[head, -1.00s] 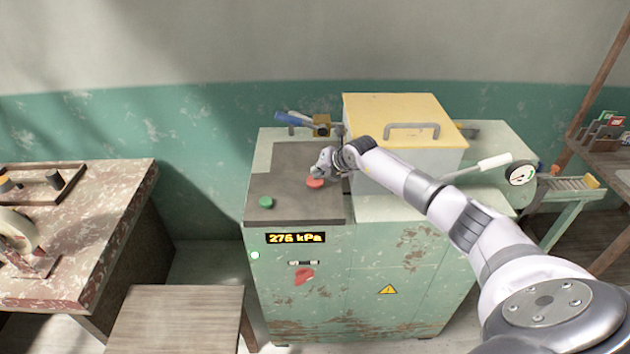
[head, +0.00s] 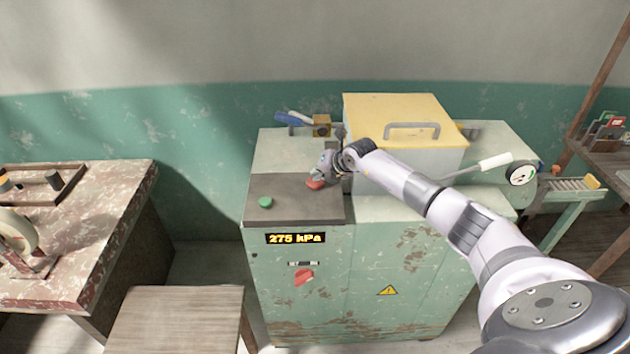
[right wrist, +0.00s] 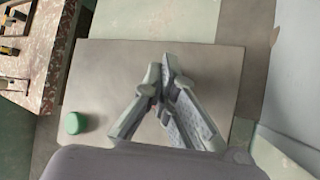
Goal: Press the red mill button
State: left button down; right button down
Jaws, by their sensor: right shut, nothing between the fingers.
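The red button (head: 315,184) sits on the dark panel (head: 295,208) on top of the green machine. My right gripper (head: 321,175) is shut and empty, with its fingertips down at the red button in the head view. They look to be on it or just above it; contact cannot be told for certain. In the right wrist view the closed fingers (right wrist: 167,85) point at the panel and the red button is hidden. A green button (head: 265,202) lies to the left on the same panel; it also shows in the right wrist view (right wrist: 75,123). My left gripper is out of view.
A yellow-lidded box (head: 400,112) with a grey handle stands right of the panel. A display (head: 295,238) reads 275 kPa, above a red knob (head: 304,277). Blue-handled tools (head: 288,118) lie behind. A worn table (head: 110,190) and a wooden stool (head: 175,318) stand left.

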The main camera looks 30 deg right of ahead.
jog(key=shift+r+p, duration=0.65)
jog(key=shift+r, duration=0.15)
notch_tip(320, 180, up, 5)
jog(key=p, duration=0.4)
dwell(0.7)
